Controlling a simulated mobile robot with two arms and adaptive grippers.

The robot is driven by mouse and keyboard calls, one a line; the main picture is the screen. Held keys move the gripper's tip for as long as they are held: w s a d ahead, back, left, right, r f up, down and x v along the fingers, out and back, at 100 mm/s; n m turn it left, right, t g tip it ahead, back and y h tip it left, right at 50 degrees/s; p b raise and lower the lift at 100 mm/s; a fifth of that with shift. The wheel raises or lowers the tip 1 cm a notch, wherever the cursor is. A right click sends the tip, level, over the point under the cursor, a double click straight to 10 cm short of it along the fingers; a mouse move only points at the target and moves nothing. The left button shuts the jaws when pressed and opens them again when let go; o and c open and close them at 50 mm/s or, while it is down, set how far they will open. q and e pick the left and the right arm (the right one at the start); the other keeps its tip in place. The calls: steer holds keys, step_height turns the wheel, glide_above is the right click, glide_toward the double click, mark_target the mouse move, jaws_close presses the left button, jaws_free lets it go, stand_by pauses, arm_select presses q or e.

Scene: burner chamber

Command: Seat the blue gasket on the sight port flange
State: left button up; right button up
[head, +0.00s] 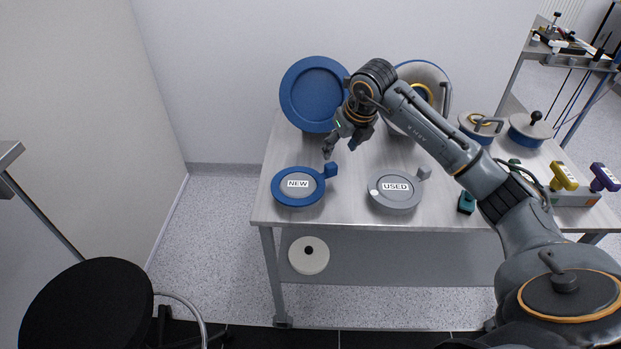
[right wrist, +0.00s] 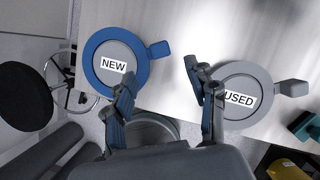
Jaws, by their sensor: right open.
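The blue gasket (head: 283,199) is a flat ring with a square blue tab. It lies around a grey disc labelled NEW at the table's front left, and also shows in the right wrist view (right wrist: 141,83). My right gripper (head: 340,149) is open and empty above the table, behind and right of the gasket. In the right wrist view its fingers (right wrist: 163,90) are apart, between the NEW and USED discs. A round fitting with a pale face and yellow inner ring (head: 425,76), probably the sight port flange, stands at the back, partly hidden by my right arm. My left gripper is out of view.
A large blue round cover (head: 312,94) stands at the back left. A grey tabbed piece labelled USED (head: 396,191) lies right of the gasket. Lidded pots (head: 530,131) and yellow and purple handles (head: 563,176) are on the right. A black stool (head: 86,305) is front left.

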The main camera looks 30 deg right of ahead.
mark_target(333, 167)
steer(key=x, duration=0.3)
steer(key=shift+w+f, duration=0.1)
steer(key=shift+f, duration=0.15)
steer(key=shift+w+a+f+p, duration=0.1)
steer(key=shift+f+p, duration=0.25)
steer(key=shift+f, duration=0.25)
steer(key=p+x, duration=0.1)
steer(key=x, duration=0.3)
steer(key=shift+f, duration=0.25)
steer(key=shift+c, duration=0.4)
jaws_close()
